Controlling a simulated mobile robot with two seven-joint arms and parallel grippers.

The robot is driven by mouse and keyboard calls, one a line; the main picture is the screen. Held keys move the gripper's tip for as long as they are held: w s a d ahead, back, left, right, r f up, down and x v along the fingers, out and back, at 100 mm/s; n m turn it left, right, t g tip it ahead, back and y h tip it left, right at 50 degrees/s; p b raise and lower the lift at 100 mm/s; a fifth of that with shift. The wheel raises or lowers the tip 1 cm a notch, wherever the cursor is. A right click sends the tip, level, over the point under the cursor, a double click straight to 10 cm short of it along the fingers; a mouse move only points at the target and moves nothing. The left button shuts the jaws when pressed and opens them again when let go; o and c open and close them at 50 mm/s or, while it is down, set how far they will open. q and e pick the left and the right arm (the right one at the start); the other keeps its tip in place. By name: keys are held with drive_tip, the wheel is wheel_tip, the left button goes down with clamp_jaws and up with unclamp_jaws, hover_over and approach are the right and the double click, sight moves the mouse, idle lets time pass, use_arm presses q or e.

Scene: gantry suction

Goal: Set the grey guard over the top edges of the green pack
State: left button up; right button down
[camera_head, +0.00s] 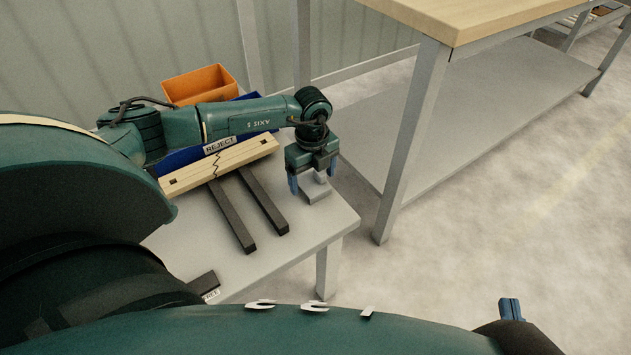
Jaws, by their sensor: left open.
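A small grey angled piece (317,191), which looks like the grey guard, sits at the right end of the light grey table, near its edge. My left gripper (309,184) points down over it with its blue fingers open, one on each side. I cannot tell whether the fingers touch it. My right gripper (511,309) shows only as blue fingertips at the lower right, away from the table; its opening cannot be made out. No green pack can be made out in this view.
On the table (205,245) are a cracked wooden board (195,175), a REJECT label (219,144), two dark bars (234,219), a blue bin (178,158) and an orange bin (199,84). A wood-topped bench (470,18) stands right, with floor between.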

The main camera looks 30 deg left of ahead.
use_arm(q)
drive_tip(key=shift+c, duration=0.4)
drive_tip(key=c, duration=1)
drive_tip(key=shift+r, duration=0.1)
